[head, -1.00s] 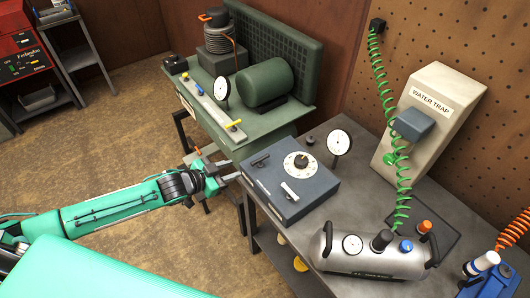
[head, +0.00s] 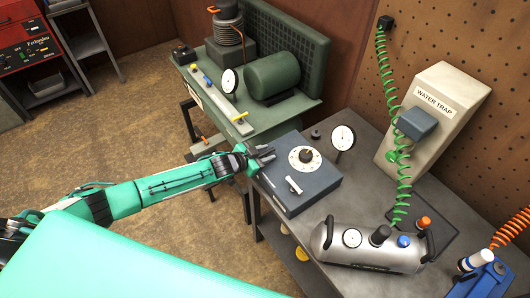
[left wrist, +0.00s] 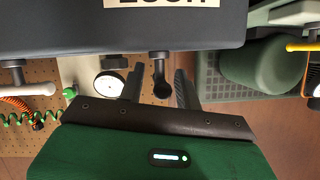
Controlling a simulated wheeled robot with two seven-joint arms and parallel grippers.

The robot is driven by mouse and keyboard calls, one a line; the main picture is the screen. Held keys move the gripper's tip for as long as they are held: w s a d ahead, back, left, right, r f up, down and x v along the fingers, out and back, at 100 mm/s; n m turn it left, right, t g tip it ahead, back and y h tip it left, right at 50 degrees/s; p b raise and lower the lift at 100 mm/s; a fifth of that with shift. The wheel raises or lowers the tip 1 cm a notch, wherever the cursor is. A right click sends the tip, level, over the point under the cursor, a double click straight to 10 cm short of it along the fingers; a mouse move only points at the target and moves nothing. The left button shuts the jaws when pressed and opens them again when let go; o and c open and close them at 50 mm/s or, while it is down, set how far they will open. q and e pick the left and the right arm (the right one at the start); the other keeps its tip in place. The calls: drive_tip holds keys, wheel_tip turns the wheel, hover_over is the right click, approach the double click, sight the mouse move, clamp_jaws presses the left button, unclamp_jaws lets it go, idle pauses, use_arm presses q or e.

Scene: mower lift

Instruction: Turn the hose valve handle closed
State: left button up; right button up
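A dark grey control box (head: 318,186) sits on the near corner of the grey workbench. It carries a white dial (head: 304,159), a white lever handle (head: 293,185) and a black lever handle. The black handle (left wrist: 160,78) shows in the left wrist view; in the head view my gripper hides most of it. Which handle is the hose valve's, I cannot tell. My left gripper (head: 266,154) is at the box's left edge. In the left wrist view its fingers (left wrist: 159,86) are apart, on either side of the black handle, with gaps visible. My right gripper is out of view.
A silver tank (head: 372,247) with gauge and knobs stands at the workbench's front. A round gauge (head: 343,138) stands behind the box. A water trap (head: 432,115) and green coiled hose (head: 383,70) are behind. A green compressor bench (head: 232,110) is beyond, left.

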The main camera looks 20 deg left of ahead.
use_arm(q)
drive_tip(key=c, duration=0.7)
clamp_jaws()
